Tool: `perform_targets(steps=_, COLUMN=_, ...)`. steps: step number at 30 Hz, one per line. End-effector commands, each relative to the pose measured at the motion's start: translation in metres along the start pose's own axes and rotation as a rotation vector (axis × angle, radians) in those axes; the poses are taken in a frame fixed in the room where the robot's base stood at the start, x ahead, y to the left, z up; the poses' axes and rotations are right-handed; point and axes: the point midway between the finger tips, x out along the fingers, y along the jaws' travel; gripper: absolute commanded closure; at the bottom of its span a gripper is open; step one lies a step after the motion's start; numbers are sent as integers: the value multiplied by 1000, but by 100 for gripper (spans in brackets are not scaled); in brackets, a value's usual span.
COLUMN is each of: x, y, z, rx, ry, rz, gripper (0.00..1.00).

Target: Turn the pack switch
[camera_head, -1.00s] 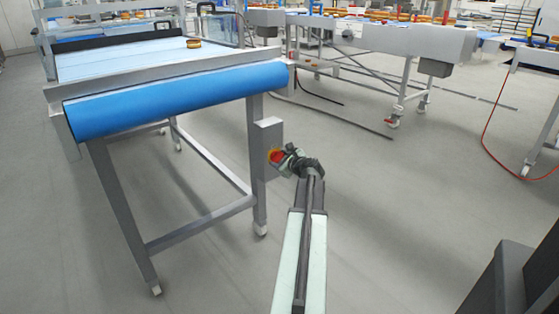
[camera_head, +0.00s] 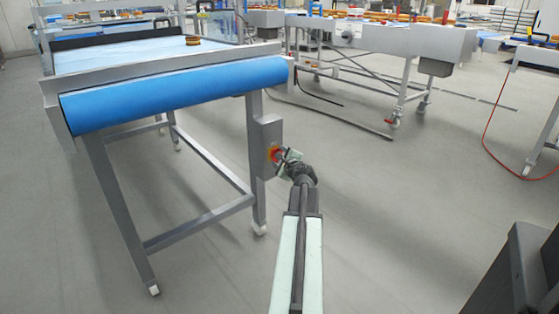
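The pack switch (camera_head: 274,154), a red knob on a yellow backing, is on the side of a grey box (camera_head: 267,133) fixed to the near leg of the blue conveyor. My gripper (camera_head: 283,158) is at the end of my extended arm, right at the switch and overlapping its right part in the view. The gripper is small and dark with pale parts, and its fingertips cannot be made out clearly. I cannot tell whether it touches the knob or whether its fingers are open or shut.
The blue conveyor (camera_head: 170,95) stands on grey legs with casters at left, a stack of round golden items (camera_head: 193,41) on its belt. Another grey conveyor line (camera_head: 390,40) stands behind at right. A red hose (camera_head: 489,110) hangs at far right. The floor around my arm is clear.

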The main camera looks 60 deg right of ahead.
Motion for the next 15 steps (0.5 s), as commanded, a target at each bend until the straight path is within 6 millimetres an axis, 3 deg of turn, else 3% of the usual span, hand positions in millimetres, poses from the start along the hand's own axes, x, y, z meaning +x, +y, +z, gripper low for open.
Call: perform_targets(steps=15, x=-1, y=2, z=1, rx=-88, ry=-2, rz=-32, gripper=90)
